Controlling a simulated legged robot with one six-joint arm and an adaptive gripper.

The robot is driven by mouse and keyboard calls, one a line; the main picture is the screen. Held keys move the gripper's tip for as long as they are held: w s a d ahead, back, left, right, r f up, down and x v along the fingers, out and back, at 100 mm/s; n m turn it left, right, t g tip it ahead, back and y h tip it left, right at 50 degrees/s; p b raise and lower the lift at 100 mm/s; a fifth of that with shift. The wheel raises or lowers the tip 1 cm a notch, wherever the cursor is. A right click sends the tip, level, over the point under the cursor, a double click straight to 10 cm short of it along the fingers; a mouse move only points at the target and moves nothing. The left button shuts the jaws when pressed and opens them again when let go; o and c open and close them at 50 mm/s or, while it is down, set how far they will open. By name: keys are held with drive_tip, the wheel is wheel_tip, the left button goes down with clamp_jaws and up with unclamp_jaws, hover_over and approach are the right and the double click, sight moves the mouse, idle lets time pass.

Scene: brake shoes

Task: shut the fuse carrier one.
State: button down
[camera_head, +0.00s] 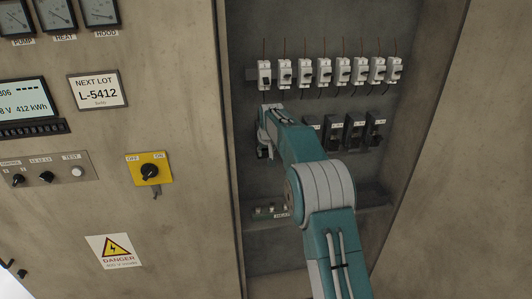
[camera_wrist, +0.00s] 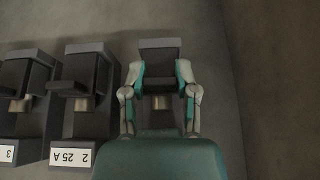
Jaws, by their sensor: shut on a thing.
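Fuse carrier one (camera_wrist: 160,56) is a dark grey block, at the right end of the row in the wrist view. My gripper (camera_wrist: 160,72) has a finger on each side of it and is shut on it. A brass-coloured cylinder (camera_wrist: 160,102) shows below its dark top part. In the head view my gripper (camera_head: 265,132) is at the left end of the fuse row, and my arm and gripper hide most of carrier one. Its own label is hidden behind my gripper in the wrist view.
Carrier two (camera_wrist: 82,75), labelled 2 25 A, stands close beside carrier one, with carrier three (camera_wrist: 22,80) beyond. In the head view, a row of white breakers (camera_head: 325,73) with thin wires is above. A yellow rotary switch (camera_head: 149,170) is on the panel at left.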

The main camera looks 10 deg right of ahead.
drive_tip(key=shift+w+r, duration=0.15)
drive_tip(key=shift+c, duration=1.8)
unclamp_jaws()
drive_tip(key=shift+w+a, duration=0.1)
drive_tip(key=shift+a, duration=0.05)
drive_tip(key=shift+d, duration=0.25)
drive_tip(key=v, duration=1.1)
drive_tip(key=shift+s+r, duration=0.2)
drive_tip(key=shift+r, duration=0.05)
